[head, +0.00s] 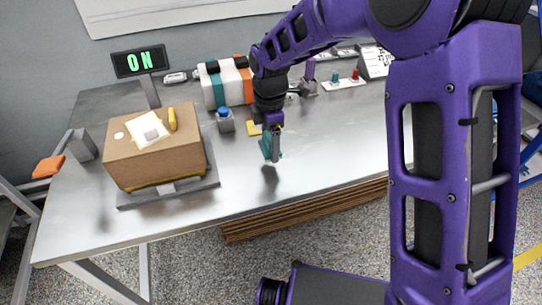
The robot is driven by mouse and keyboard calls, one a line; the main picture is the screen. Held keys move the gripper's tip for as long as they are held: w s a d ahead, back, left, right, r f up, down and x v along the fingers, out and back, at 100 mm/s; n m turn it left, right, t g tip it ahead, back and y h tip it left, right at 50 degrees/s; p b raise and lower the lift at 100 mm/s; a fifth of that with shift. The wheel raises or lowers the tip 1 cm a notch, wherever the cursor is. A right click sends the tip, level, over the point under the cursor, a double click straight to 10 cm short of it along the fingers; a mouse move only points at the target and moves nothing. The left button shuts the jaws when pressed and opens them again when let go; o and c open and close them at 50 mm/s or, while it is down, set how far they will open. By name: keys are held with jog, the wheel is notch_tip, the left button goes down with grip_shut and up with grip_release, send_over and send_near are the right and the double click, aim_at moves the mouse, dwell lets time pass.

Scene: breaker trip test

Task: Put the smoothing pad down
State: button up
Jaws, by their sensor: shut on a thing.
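My gripper (275,128) points down over the middle of the metal table (325,140). It is shut on a teal piece (270,149), which appears to be the smoothing pad. The pad is small here and partly covered by the gripper. A dark shadow on the table in front of it suggests it hangs a little above the surface. The fingertips are too small to make out clearly.
A cardboard box (157,163) with a white label and a yellow item on top sits on a grey platform at left. A blue-topped button box (225,121), a yellow piece (254,128) and coloured rolls (228,84) stand behind. The table front and right are clear.

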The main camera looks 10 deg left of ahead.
aim_at(270, 163)
notch_tip(270, 163, down, 4)
jog(key=shift+f+b, duration=0.15)
jog(key=shift+b, duration=0.2)
jog(key=shift+f, duration=0.1)
jog(key=shift+f, duration=0.1)
jog(key=o, duration=1)
notch_tip(270, 163, up, 12)
jog(key=shift+r+p, duration=0.25)
jog(key=shift+p, duration=0.8)
